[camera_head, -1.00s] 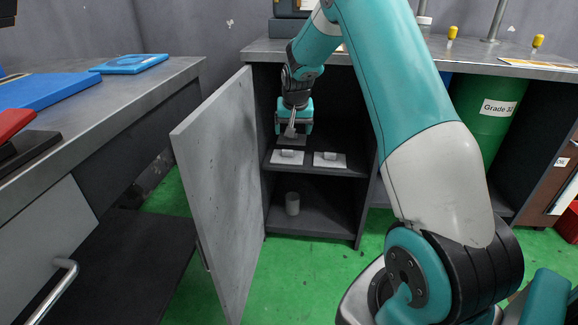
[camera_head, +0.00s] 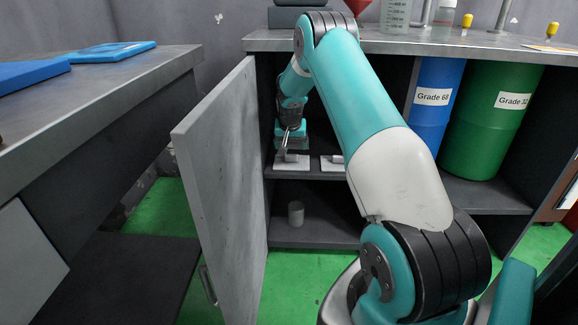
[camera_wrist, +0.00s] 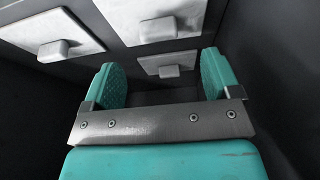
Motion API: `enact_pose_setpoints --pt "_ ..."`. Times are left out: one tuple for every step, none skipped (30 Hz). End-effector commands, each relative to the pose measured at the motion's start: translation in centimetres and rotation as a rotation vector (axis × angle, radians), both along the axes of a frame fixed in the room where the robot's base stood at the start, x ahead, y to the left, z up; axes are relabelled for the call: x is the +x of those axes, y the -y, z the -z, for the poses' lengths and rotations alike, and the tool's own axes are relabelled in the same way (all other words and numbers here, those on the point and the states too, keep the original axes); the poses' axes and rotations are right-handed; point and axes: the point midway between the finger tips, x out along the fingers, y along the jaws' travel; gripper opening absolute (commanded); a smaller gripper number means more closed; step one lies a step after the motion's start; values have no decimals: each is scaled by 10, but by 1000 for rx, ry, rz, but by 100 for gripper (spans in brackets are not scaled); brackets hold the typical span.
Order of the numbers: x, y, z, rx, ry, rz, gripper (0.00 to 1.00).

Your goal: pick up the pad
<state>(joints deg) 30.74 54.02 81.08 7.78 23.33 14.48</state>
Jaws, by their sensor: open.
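The pads are flat, light grey square plates, each with a small raised block. The wrist view shows three pads: one at upper left (camera_wrist: 35,20), one at top centre (camera_wrist: 130,15), and a third pad (camera_wrist: 185,60) seen between my fingers. My gripper (camera_wrist: 163,78) is open and empty, with its two teal fingers apart. In the head view my gripper (camera_head: 286,146) is inside the cabinet, close above the left pad.
The open grey cabinet door (camera_head: 225,190) stands left of my arm. A small grey cylinder (camera_head: 296,213) stands on the lower shelf (camera_head: 320,236). A blue drum (camera_head: 437,120) and a green drum (camera_head: 490,130) stand to the right. The dark cabinet walls enclose my gripper closely.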

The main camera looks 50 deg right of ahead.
Motion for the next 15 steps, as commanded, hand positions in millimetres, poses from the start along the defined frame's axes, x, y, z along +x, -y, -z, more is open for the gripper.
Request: enact_pose_setpoints --pt "1 4 10 0 0 2 83" --pt "2 5 12 0 0 2 83" --pt "2 6 14 0 1 2 83" --pt "3 7 15 0 1 2 83" --pt "3 7 16 0 0 2 83" --pt "4 8 20 1 -1 2 83" --pt "5 9 23 1 -1 2 83" --pt "6 10 27 0 0 1 83" --pt "8 12 33 0 0 1 83" --pt "10 14 39 0 0 1 83" --pt "12 15 44 0 0 1 83" --pt "14 18 49 0 0 0 83" --pt "15 19 52 0 0 0 83" --pt "16 19 55 1 -1 0 83" --pt "18 20 58 0 0 -1 83"
